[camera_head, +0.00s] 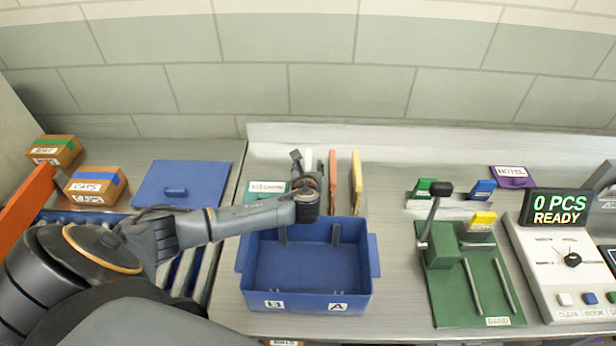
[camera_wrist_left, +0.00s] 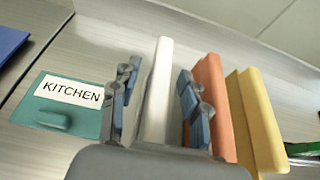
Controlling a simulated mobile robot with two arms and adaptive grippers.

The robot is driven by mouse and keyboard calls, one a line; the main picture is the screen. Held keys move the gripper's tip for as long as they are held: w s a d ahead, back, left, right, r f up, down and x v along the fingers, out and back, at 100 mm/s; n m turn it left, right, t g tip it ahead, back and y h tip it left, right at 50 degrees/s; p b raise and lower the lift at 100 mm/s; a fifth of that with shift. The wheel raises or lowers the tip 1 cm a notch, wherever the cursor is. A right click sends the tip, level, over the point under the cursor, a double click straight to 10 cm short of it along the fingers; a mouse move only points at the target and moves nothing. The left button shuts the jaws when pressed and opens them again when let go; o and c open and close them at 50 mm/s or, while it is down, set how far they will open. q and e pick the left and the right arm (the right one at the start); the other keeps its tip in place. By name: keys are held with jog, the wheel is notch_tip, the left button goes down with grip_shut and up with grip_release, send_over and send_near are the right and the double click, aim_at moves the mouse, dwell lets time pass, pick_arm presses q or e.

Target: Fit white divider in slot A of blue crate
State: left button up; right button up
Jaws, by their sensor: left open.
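The white divider (camera_head: 308,157) stands on edge behind the blue crate (camera_head: 262,304), beside an orange divider (camera_head: 332,172) and a yellow divider (camera_head: 356,180). My left gripper (camera_head: 308,164) is at the white divider. In the left wrist view its open fingers (camera_wrist_left: 155,100) stand on either side of the white divider (camera_wrist_left: 158,85), with a visible gap on the left; contact on the right is unclear. The blue crate looks empty, with label B at front left and label A (camera_head: 337,307) at front right. Upright ribs show on its back wall. My right gripper is out of view.
A teal lid labelled KITCHEN (camera_wrist_left: 65,105) lies left of the white divider. A blue lid (camera_head: 182,184) and boxes (camera_head: 95,186) are at left. A green lever fixture (camera_head: 475,280) and a counter with a READY display (camera_head: 557,208) stand at right. Bare bench separates crate and fixture.

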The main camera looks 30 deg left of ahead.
pick_arm(q)
grip_shut()
